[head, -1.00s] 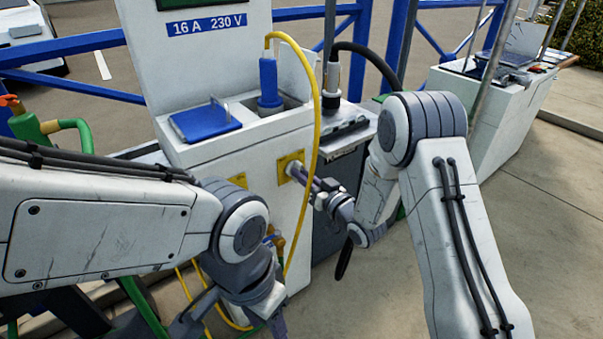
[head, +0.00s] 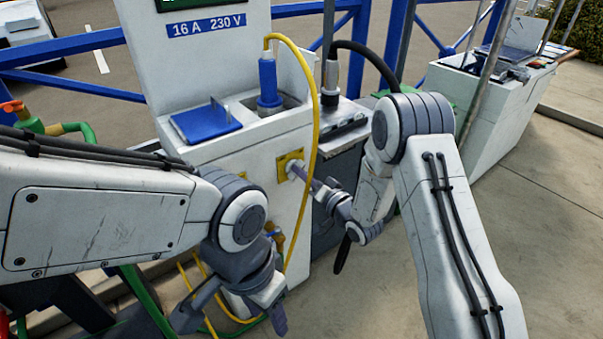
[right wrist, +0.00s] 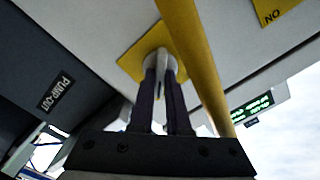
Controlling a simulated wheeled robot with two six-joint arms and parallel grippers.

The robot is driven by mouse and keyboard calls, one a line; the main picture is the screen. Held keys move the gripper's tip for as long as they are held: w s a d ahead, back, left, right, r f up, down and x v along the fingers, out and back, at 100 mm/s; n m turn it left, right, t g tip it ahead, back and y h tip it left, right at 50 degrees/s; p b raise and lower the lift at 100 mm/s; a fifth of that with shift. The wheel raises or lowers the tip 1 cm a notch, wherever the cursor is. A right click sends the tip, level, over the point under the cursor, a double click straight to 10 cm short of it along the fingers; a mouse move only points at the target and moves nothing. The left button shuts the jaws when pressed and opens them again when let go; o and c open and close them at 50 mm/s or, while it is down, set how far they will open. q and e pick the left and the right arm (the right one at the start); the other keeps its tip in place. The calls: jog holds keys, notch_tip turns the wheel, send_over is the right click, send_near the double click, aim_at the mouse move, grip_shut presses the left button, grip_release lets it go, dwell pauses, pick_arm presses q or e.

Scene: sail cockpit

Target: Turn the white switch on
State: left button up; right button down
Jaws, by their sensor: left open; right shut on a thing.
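The white switch (head: 293,170) sits on a yellow plate (head: 287,158) on the front of the white power pedestal (head: 228,153). My right gripper (head: 300,175) is closed on it from the right. In the right wrist view, the right gripper's two dark fingers (right wrist: 160,82) hold the switch's small lever, and the round white switch base (right wrist: 157,60) shows just beyond them. The fingers cover part of the lever, so its exact setting is hard to tell. My left gripper (head: 232,317) is open and empty, low in front of the pedestal.
A yellow cable (head: 316,130) runs from a blue plug (head: 268,82) down past the switch, close to my right gripper. A black cable (head: 370,50) hangs behind my right arm. A second yellow plate (right wrist: 272,8) with lettering shows in the right wrist view.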

jog(key=shift+s+a+f, duration=0.15)
jog(key=shift+f, duration=0.05)
jog(key=c, duration=0.9)
grip_release()
jog(key=shift+r, duration=0.1)
jog(key=shift+d, duration=0.2)
jog(key=p+v, duration=0.1)
jog(key=v, duration=0.9)
jog(key=shift+s, duration=0.15)
